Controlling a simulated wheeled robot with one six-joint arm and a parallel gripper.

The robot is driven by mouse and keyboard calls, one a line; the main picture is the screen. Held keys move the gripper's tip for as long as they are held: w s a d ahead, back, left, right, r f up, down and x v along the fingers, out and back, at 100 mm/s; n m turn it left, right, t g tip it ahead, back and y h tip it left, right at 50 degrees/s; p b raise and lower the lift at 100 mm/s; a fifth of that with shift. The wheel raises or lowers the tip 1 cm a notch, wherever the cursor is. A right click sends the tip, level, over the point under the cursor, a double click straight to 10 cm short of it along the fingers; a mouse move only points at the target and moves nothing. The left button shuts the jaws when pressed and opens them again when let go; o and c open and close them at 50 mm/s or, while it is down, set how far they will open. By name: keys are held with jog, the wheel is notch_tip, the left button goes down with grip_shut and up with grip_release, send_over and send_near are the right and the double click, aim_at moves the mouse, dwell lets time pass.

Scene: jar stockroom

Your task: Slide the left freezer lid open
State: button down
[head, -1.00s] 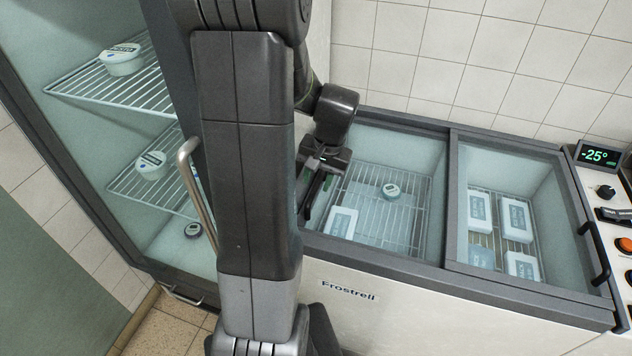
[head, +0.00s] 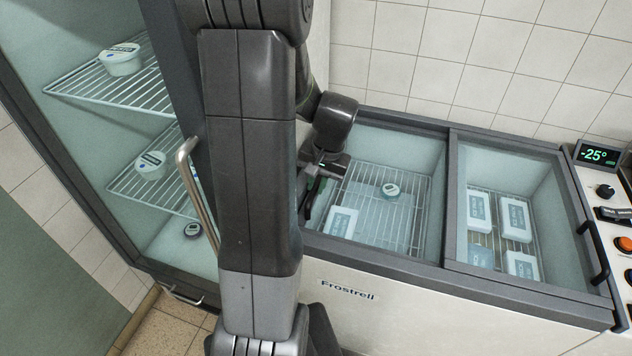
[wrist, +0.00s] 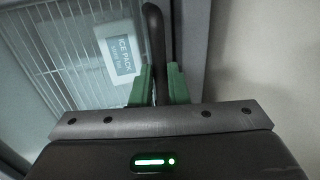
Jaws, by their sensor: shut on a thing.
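The chest freezer (head: 345,285) has two glass-topped halves side by side. The left lid (head: 445,205) covers the left half, with its dark frame edge against the right lid (head: 531,285) at the middle. My gripper (head: 311,196) is at the left end of the freezer, partly hidden by my arm. In the wrist view, my gripper's green fingers (wrist: 163,82) are shut on a dark upright bar handle (wrist: 154,30) on the left lid's frame. The handle is mostly hidden in the head view.
A tall glass-door cabinet with a metal handle (head: 196,190) stands close at the left. A control panel with a -25° display (head: 599,155) is at the right. A tiled wall is behind.

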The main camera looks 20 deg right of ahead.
jog(key=s+d, duration=0.5)
jog(key=d, duration=0.2)
jog(key=s+d, duration=0.6)
jog(key=d, duration=0.2)
jog(key=s+d, duration=0.6)
jog(key=d, duration=0.2)
jog(key=shift+s+d+b, duration=0.1)
jog(key=shift+s+b, duration=0.1)
jog(key=shift+b, duration=0.2)
jog(key=c, duration=1.4)
grip_release()
jog(key=shift+r, duration=0.1)
notch_tip(320, 180, up, 14)
jog(key=s+d, duration=0.1)
jog(key=d, duration=0.1)
jog(key=shift+s+f, duration=0.25)
jog(key=shift+s, duration=0.05)
send_over(430, 229)
notch_tip(430, 229, down, 14)
jog(key=shift+s+r, duration=0.1)
jog(key=shift+r, duration=0.1)
